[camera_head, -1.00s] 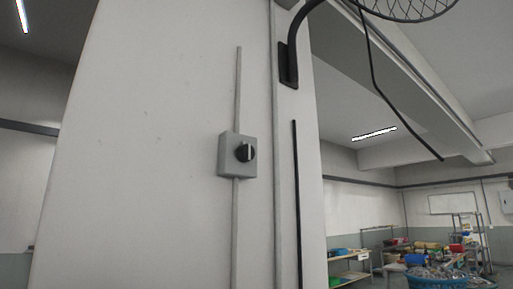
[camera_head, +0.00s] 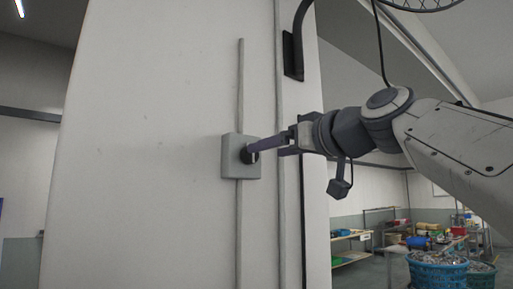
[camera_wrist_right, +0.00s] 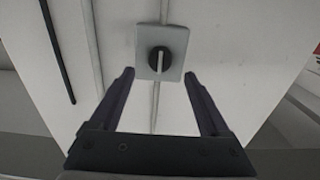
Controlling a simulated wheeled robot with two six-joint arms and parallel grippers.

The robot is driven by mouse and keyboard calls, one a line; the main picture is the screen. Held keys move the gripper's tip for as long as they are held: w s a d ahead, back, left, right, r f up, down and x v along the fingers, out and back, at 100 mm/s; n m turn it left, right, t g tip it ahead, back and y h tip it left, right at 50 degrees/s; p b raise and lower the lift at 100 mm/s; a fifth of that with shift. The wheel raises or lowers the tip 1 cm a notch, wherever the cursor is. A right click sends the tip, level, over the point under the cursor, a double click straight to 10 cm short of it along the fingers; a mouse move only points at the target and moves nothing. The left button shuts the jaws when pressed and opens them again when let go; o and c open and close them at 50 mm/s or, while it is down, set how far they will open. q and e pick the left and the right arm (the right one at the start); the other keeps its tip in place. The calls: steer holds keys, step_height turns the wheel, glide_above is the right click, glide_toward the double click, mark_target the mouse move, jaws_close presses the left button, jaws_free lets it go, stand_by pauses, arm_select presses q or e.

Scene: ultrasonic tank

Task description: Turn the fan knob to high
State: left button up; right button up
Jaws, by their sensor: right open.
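The fan knob (camera_head: 247,155) is a black round knob with a pale pointer bar on a grey square box (camera_head: 229,165), fixed to the white wall. In the right wrist view the knob (camera_wrist_right: 159,60) sits ahead of the fingertips, its pointer bar roughly upright in that picture. My right gripper (camera_head: 268,146) reaches in from the right, its fingers in front of the knob and partly covering it. In the wrist view its two fingers (camera_wrist_right: 158,73) are spread apart with nothing between them, and the knob looks beyond the tips. My left gripper is not in view.
A thin conduit (camera_head: 240,85) runs up and down from the box. A black bracket (camera_head: 293,45) is on the wall above right. Behind to the right stand shelves (camera_head: 350,240) and blue baskets (camera_head: 436,272). The wall around the box is clear.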

steer(key=p+x, duration=0.2)
steer(key=x, duration=0.3)
steer(key=shift+w+a, duration=0.15)
steer(key=shift+w, duration=0.05)
jaws_close()
